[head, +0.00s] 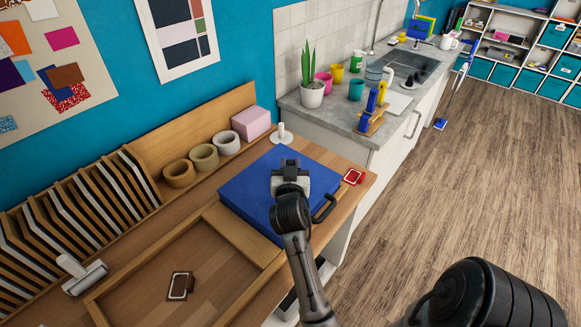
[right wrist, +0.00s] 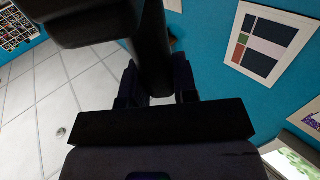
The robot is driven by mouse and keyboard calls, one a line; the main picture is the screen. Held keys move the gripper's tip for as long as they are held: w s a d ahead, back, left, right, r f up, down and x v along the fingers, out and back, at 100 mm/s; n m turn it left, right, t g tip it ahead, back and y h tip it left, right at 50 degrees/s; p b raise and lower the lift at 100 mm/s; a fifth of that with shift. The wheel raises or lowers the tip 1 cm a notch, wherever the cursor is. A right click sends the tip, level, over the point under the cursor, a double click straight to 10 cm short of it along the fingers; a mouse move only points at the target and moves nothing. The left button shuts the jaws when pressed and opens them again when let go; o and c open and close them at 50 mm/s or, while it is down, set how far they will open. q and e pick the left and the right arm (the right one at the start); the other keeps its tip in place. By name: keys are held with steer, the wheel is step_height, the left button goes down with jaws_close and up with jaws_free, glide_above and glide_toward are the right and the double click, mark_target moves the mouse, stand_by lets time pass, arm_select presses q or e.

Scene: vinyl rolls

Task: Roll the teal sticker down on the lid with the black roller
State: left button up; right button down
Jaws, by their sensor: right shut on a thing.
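The blue lid (head: 255,182) lies flat on the wooden bench, with a black handle (head: 325,208) at its right side. My right gripper (head: 290,165) is over the lid. In the right wrist view (right wrist: 157,88) its two fingers are shut on a dark cylindrical shaft, apparently part of the black roller (right wrist: 154,45). The roller's drum cannot be made out, and I cannot tell whether it touches the lid. I cannot make out the teal sticker; the gripper and arm cover part of the lid. My left gripper is not in view.
Several tape rolls (head: 204,157), a pink box (head: 252,122) and a white upright piece (head: 281,135) stand behind the lid. A red-framed item (head: 353,176) lies to its right, a brown one (head: 180,286) in the tray (head: 235,235).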

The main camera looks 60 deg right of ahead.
steer(key=shift+x, duration=3.05)
steer(key=shift+s, duration=0.1)
